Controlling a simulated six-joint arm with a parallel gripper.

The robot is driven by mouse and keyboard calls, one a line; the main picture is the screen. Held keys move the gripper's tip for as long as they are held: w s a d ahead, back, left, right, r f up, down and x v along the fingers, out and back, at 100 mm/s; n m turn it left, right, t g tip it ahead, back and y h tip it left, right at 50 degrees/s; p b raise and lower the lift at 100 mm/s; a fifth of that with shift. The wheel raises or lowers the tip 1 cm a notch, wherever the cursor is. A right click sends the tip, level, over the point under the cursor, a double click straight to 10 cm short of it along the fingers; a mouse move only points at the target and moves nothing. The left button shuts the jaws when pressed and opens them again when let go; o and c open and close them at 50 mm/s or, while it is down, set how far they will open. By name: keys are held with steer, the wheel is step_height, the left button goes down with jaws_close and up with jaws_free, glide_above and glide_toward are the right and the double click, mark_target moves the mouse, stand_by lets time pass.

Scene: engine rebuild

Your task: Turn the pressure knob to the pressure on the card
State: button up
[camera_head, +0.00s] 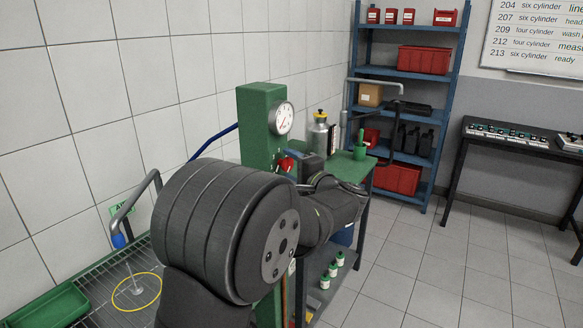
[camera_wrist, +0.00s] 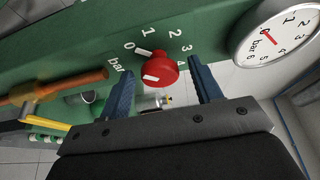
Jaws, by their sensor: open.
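The red pressure knob (camera_wrist: 161,68) sits on the green panel, with a dial numbered 0 to 4 and "bar" around it. Its white pointer mark lies on the side toward the 0. In the wrist view my gripper (camera_wrist: 162,80) is open, its two blue fingers on either side of the knob with gaps, not touching. In the head view the red knob (camera_head: 286,164) is partly hidden by my arm, and the gauge (camera_head: 282,118) is on the green column. I cannot make out the card.
A green bench (camera_head: 352,165) holds a silver canister (camera_head: 320,136) right of the column. A blue shelf (camera_head: 407,72) with red bins stands behind. A grated tray (camera_head: 95,285) is at left.

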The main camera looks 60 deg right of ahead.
steer(key=c, duration=1)
steer(key=shift+m, duration=0.3)
steer(key=m+g+y, duration=0.1)
steer(key=m, duration=0.2)
steer(key=shift+r, duration=0.15)
steer(key=m+g+y, duration=0.1)
steer(key=m+y, duration=0.1)
steer(key=m, duration=0.1)
steer(key=shift+d+r+m, duration=0.1)
steer(key=shift+m, duration=0.2)
steer(key=m+g+y, duration=0.1)
steer(key=m, duration=0.2)
steer(key=shift+d+y, duration=0.15)
steer(key=shift+y, duration=0.25)
steer(key=shift+m+y, duration=1)
steer(key=shift+m, duration=0.5)
